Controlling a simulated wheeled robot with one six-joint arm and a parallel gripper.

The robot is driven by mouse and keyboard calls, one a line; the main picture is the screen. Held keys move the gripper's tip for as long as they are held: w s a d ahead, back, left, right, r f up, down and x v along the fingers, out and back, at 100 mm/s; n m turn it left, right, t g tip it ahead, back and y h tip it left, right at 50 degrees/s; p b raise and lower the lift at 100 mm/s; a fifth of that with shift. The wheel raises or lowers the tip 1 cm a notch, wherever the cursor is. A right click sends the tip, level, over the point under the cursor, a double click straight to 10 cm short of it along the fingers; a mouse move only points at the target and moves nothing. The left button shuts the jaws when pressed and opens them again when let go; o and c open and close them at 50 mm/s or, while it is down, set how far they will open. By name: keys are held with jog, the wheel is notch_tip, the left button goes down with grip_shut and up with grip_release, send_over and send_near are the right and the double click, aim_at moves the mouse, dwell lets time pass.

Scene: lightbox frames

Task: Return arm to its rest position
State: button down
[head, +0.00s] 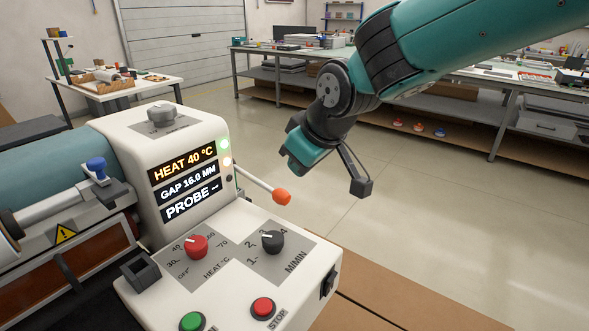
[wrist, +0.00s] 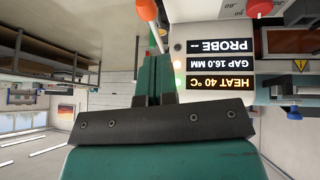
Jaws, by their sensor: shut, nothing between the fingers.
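My teal and black arm reaches in from the upper right in the head view. My gripper (head: 302,154) hangs in the air, beyond and above the orange-tipped lever (head: 281,196) on the machine's side. It appears apart from the machine (head: 130,128). In the wrist view, my gripper (wrist: 153,80) shows shut and empty, in front of the dark cross-bar. The lever's orange tip (wrist: 147,10) and the machine's display (wrist: 212,83) show upside down there. The display reads HEAT 40 °C, GAP 16.0 MM and PROBE with dashes.
The control panel carries a red heat knob (head: 197,247), a black speed knob (head: 272,242), a green button (head: 192,322) and a red stop button (head: 263,308). Long workbenches (head: 515,84) stand behind the arm. A small table (head: 128,88) stands at left. Open floor (head: 440,215) lies between.

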jog(key=s+d+m+g, duration=0.1)
jog(key=s+d, duration=0.5)
jog(key=s, duration=0.6)
jog(key=s+d+m+g, duration=0.1)
jog(key=s+d+g, duration=0.3)
jog(key=s, duration=0.8)
jog(key=shift+s+d+m+y, duration=0.3)
jog(key=shift+d+m, duration=0.1)
jog(key=shift+d, duration=0.65)
jog(key=shift+d+r, duration=0.1)
